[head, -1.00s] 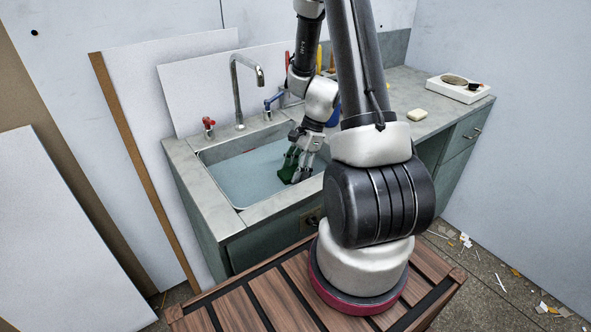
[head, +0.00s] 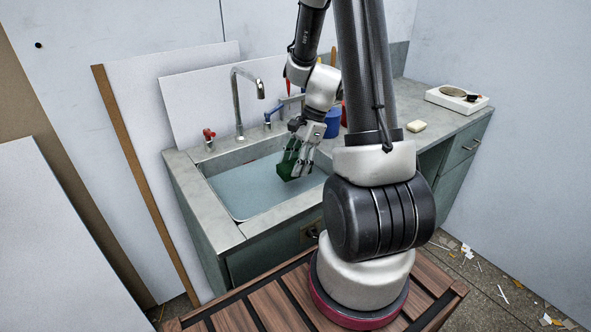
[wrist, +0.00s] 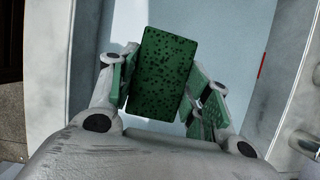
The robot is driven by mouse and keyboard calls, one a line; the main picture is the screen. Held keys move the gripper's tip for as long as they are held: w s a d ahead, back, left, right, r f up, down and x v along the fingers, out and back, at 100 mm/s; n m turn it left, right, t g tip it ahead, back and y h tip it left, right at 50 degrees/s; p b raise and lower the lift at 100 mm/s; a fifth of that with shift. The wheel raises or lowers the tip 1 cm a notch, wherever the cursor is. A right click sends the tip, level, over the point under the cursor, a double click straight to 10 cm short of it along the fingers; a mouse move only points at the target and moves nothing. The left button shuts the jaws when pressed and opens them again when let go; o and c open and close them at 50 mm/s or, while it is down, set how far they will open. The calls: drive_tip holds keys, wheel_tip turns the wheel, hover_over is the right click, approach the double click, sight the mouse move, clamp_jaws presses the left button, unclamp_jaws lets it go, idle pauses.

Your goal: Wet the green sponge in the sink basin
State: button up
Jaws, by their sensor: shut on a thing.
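The green sponge (wrist: 163,75) is between the fingers of my gripper (wrist: 165,90) in the wrist view, and the gripper is shut on it. The sponge looks dark green with darker specks. In the head view the sponge (head: 288,160) hangs from my gripper (head: 297,165) over the right part of the sink basin (head: 222,208). The basin holds pale blue water (head: 250,190). The sponge seems to be at or above the water; I cannot tell whether it touches.
A faucet (head: 237,95) with a red tap (head: 209,138) and a blue tap (head: 270,115) stands behind the basin. A blue cup (head: 333,122) is behind my gripper.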

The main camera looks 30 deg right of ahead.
drive_tip(key=shift+r, duration=2)
drive_tip(key=shift+r, duration=1.95)
